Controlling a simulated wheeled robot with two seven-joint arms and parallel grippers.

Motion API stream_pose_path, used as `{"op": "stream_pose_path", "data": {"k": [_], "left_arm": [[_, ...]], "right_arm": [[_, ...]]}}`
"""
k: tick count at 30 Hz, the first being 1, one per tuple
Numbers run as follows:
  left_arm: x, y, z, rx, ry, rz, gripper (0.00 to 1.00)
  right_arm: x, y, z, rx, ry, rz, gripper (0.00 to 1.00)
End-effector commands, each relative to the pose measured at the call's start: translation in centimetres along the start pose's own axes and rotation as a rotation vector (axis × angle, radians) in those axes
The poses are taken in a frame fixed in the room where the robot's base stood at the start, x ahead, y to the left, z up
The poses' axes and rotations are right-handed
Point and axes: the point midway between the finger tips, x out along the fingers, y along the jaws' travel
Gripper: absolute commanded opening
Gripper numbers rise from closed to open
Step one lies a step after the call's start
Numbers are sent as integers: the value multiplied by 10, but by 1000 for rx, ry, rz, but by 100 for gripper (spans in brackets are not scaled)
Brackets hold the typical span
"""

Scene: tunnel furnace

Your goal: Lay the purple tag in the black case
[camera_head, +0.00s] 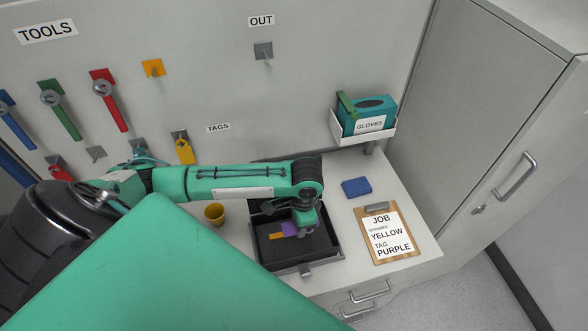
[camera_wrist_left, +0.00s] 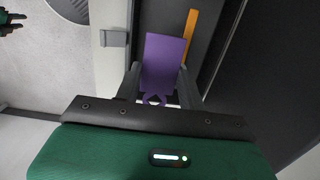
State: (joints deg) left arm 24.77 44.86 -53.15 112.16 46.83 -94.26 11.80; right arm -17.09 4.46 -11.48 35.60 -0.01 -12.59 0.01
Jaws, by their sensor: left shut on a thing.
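The black case (camera_head: 268,262) stands open on the counter, with a handle on its front side. My left gripper (camera_head: 296,232) reaches down over the case from the left. It is shut on the purple tag (camera_head: 289,229). In the left wrist view the tag (camera_wrist_left: 163,62) sticks out flat from between the fingers of my left gripper (camera_wrist_left: 157,98). I cannot tell whether the tag touches the case floor. A yellow-orange spanner (camera_head: 276,237) lies in the case beside the tag, and it also shows in the left wrist view (camera_wrist_left: 190,38).
A clipboard (camera_head: 372,255) reading spanner yellow, tag purple lies right of the case. A blue block (camera_head: 356,187) lies behind it. A yellow cup (camera_head: 214,214) stands left of the case. A glove box (camera_head: 372,114) sits on a wall shelf. Spanners hang on the wall at left.

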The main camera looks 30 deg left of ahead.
Motion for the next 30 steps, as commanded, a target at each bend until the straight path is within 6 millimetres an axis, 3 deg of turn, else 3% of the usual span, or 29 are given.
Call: {"op": "stream_pose_path", "data": {"k": [8,30], "left_arm": [[1,-8,12,1,-28,1,23],[59,-7,7,1,-25,1,23]], "right_arm": [[-3,1,4,-1,-5,1,36],[-3,3,4,-1,-5,3,36]]}}
